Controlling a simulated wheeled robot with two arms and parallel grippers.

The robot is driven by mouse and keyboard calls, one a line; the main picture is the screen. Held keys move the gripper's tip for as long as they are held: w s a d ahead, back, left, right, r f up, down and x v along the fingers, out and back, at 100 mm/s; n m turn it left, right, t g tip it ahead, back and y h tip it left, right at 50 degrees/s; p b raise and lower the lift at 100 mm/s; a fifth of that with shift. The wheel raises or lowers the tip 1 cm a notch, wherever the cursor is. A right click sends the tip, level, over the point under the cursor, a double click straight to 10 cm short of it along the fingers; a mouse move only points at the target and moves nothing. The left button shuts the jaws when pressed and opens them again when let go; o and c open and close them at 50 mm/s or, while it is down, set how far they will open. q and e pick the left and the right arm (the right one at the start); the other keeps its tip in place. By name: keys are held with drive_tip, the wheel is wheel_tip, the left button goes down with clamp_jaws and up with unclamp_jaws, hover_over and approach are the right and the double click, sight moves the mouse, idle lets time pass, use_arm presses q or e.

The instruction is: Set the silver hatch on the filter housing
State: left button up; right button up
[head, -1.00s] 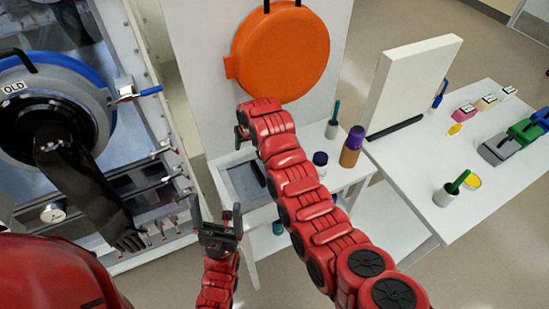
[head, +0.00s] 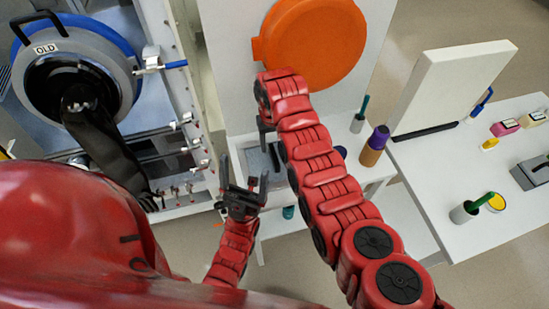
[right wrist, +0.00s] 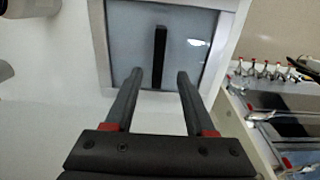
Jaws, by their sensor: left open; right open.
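A silver-grey square panel with a black bar handle lies in a white frame in the right wrist view (right wrist: 185,45); I take it for the silver hatch. It also shows partly in the head view (head: 258,163), on a white cart behind my right arm. My right gripper (right wrist: 160,72) is open, its fingers apart on either side of the handle's near end in the picture, not closed on it. In the head view it is mostly hidden by its arm. My left gripper (head: 245,172) is open and empty, near the cart's left edge. I cannot tell which thing is the filter housing.
A glove port marked OLD (head: 75,70) with a black glove is at the left. An orange round cover (head: 310,42) hangs on a white panel. A purple-capped bottle (head: 375,145) stands on the cart. A white table (head: 450,185) at the right holds several items.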

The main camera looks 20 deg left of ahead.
sight(274, 154)
drive_tip(key=f, duration=0.1)
drive_tip(key=f+p, duration=0.2)
drive_tip(key=shift+s+d+f, duration=0.25)
drive_tip(key=shift+d+f, duration=0.05)
drive_tip(key=shift+d, duration=0.05)
drive_tip(key=shift+a+f, duration=0.1)
drive_tip(key=shift+f, duration=0.8)
clamp_jaws()
idle(0.5)
